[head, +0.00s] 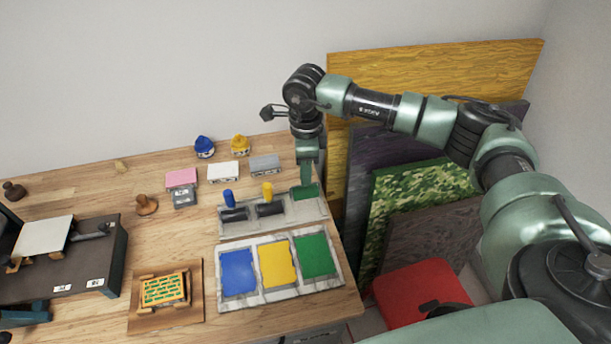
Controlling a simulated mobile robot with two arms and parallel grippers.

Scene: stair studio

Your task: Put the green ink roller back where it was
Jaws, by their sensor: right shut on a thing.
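My right gripper (307,178) points down over the right end of the grey roller rack (290,221). It is shut on the green ink roller (305,192), which is at the rack's right-hand place. The gripper hides much of this roller, so I cannot tell whether it rests in the rack or hangs just above it. The blue-handled roller (229,200) and the yellow-handled roller (267,192) stand in the rack to the left.
An ink tray (257,300) with blue, yellow and green pads lies in front of the rack. A patterned block (165,289) sits on a board at left, beside a dark press (100,262). Stamps and blocks stand behind. Panels lean past the table's right edge.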

